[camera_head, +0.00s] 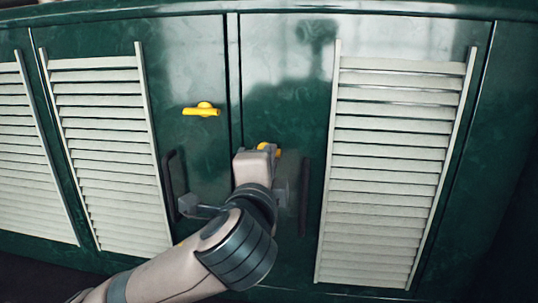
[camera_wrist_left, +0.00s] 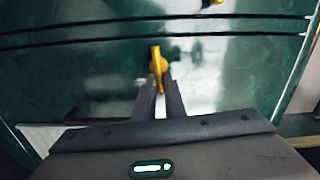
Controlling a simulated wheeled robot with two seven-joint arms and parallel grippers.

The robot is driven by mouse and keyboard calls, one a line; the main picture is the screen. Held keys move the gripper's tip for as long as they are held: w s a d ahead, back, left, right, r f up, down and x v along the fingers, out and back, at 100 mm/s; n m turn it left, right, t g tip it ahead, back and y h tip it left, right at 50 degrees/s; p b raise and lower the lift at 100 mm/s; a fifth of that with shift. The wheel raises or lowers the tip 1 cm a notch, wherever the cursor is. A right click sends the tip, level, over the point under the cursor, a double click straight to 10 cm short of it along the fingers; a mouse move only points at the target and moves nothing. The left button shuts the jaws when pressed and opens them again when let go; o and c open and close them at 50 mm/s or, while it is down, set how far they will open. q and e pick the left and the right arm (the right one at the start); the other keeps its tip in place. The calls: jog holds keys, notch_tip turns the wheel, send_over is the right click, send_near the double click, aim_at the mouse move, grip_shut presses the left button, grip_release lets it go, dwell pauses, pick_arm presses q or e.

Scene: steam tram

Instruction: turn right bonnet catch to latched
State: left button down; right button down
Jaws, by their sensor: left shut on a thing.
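The right bonnet catch (camera_head: 278,152) is yellow and sits on the right green door, just right of the seam between the doors. In the head view my left gripper (camera_head: 268,153) hides most of it. In the left wrist view the yellow catch (camera_wrist_left: 158,62) stands between the fingertips of my left gripper (camera_wrist_left: 159,88), which is shut on it. There its long side lies across the dark door seams. A second yellow catch (camera_head: 201,110) lies level on the left door, with nothing touching it. My right gripper is not in view.
Cream louvred panels (camera_head: 395,170) stand out on the right door and on the left door (camera_head: 110,150). A dark upright handle (camera_head: 304,195) is close right of my gripper, and another (camera_head: 172,185) is to its left.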

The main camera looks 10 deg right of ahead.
pick_arm(q)
jog(key=shift+m, duration=0.6)
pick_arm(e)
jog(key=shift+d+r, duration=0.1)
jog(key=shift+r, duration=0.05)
pick_arm(q)
jog(key=shift+f, duration=0.1)
jog(key=c, duration=1.8)
grip_release()
jog(key=shift+w, duration=0.1)
